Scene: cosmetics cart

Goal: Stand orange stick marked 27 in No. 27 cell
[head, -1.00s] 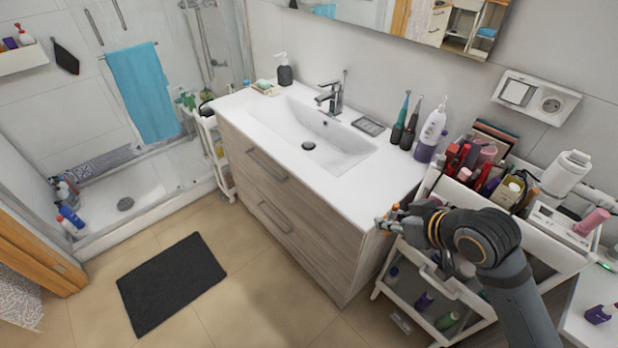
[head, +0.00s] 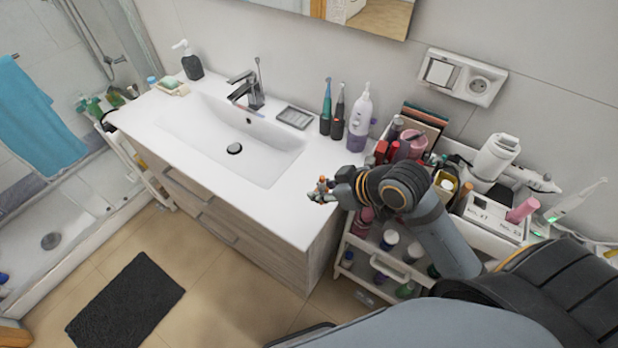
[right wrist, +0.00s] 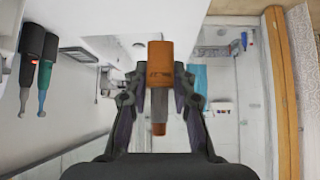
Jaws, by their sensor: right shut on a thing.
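My right gripper (head: 322,190) is shut on the orange stick (right wrist: 160,65), near the right front edge of the washbasin counter. In the right wrist view the stick is upright between the two fingers (right wrist: 160,100), with a dark mark too small to read and a grey-brown lower part. In the head view only a small orange bit of the stick (head: 322,183) shows. A white box (head: 480,214) on the cart top carries labels that look like No. 27 and No. 23. A pink stick (head: 522,209) stands at its right part. The left gripper is not in view.
The cart top (head: 505,244) is crowded with cosmetics, a white device (head: 495,155) and a cream-topped bottle (head: 444,188). Two electric toothbrushes (head: 332,115) and a white bottle (head: 360,115) stand at the counter's back right. The counter front by the basin is clear.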

